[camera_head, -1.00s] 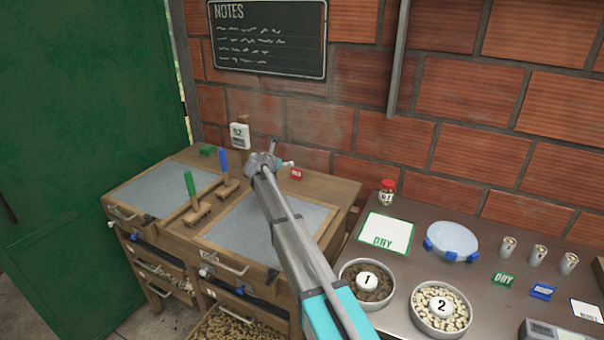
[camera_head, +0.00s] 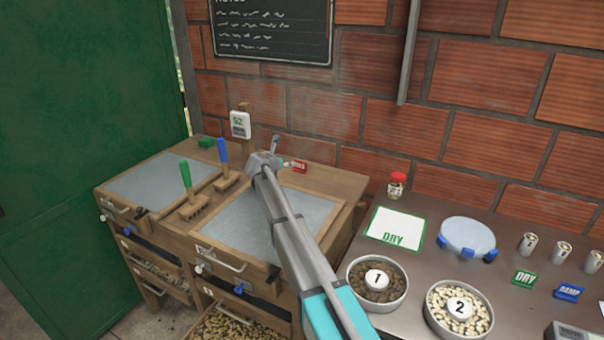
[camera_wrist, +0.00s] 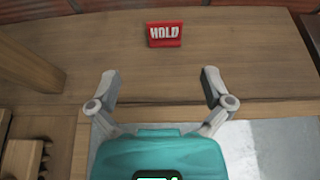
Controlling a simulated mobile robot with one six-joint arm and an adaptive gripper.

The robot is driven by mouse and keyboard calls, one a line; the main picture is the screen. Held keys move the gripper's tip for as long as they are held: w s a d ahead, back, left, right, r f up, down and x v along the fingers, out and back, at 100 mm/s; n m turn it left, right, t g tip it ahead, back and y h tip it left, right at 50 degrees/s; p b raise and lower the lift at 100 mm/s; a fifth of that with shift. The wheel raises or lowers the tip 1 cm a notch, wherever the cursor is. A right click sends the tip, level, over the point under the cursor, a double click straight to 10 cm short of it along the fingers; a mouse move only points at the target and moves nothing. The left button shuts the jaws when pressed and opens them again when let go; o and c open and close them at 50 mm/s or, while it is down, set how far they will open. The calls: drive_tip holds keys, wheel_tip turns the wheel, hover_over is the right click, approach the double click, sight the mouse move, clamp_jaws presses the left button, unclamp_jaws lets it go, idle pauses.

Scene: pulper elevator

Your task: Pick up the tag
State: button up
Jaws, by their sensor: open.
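A green DRY tag (camera_head: 524,278) and a blue tag (camera_head: 569,293) lie on the metal table to the right.
Two brushes, green-handled (camera_head: 186,174) and blue-handled (camera_head: 222,155), stand left of my arm. A white meter (camera_head: 240,125) is on a post behind. The metal table holds two bean bowls (camera_head: 377,283), a red-lidded jar (camera_head: 397,185) and several small cups. A brick wall closes the back.

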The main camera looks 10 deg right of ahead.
sight(300, 164)
drive_tip(key=shift+f+b, duration=0.8)
drive_tip(key=shift+f, duration=0.45)
drive_tip(key=shift+d, duration=0.1)
drive_tip(key=shift+w+d, duration=0.1)
drive_tip(key=b+x, duration=0.3)
drive_tip(key=x, duration=0.5)
drive_tip(key=shift+w+d+f, duration=0.1)
drive_tip(key=shift+d, duration=0.05)
drive_tip(key=shift+b+x, duration=1.1)
drive_tip(key=shift+x, duration=1.5)
drive_tip(key=shift+d, duration=0.1)
